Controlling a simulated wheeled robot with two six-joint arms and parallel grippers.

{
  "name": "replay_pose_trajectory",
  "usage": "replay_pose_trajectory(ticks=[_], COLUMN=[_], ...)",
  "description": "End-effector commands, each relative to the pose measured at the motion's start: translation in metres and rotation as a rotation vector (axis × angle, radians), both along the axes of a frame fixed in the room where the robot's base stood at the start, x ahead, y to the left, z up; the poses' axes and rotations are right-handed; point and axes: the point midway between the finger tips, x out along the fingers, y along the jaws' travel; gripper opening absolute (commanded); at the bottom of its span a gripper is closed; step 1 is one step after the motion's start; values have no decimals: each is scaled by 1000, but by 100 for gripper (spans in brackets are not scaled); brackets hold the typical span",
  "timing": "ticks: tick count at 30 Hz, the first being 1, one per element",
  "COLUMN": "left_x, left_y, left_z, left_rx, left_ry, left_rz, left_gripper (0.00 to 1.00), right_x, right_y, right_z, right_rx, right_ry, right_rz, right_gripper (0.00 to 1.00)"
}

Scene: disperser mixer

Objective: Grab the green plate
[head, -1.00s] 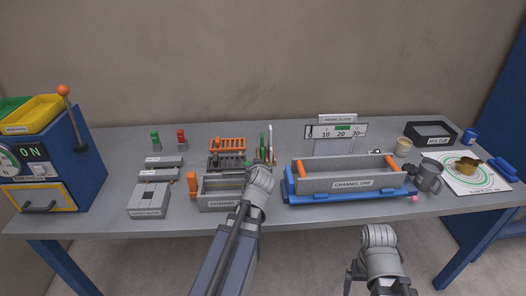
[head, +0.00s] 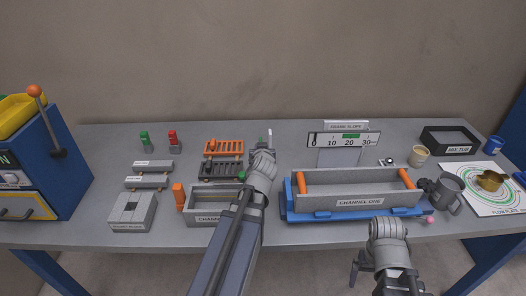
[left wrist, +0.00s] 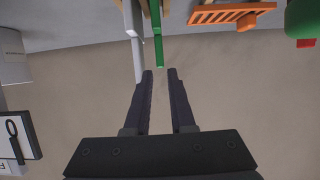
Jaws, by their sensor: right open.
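The green plate (left wrist: 158,38) shows in the left wrist view as a narrow upright strip, edge on, beside a white strip (left wrist: 135,45). Its near end lies just beyond the fingertips of my left gripper (left wrist: 160,74), roughly in line with the gap. The left fingers are apart with nothing between them. In the head view my left arm hides the green plate, and only a pale tip (head: 270,136) shows past the wrist. My right gripper (head: 357,268) is low in front of the table edge, mostly hidden by its own wrist, open.
Orange (head: 223,147) and dark (head: 221,170) racks stand left of my left wrist. The small channel box (head: 205,220) is in front of them.

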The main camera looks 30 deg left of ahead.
Motion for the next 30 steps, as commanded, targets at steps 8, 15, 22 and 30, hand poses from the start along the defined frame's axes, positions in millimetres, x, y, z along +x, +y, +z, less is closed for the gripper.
replay_pose_trajectory(ticks=[8,15,22,30], left_x=[19,23,46,61], left_y=[11,15,28,38], left_z=[-11,-13,-28,-33], left_rx=[1,0,0,0], left_ry=[1,0,0,0], left_rz=[1,0,0,0], left_gripper=[22,22,22,22], right_x=[0,0,0,0], right_y=[0,0,0,0], right_z=[-11,-13,-28,-33], right_rx=[0,0,0,0], right_ry=[0,0,0,0], right_rz=[0,0,0,0], right_gripper=[92,92,92,92])
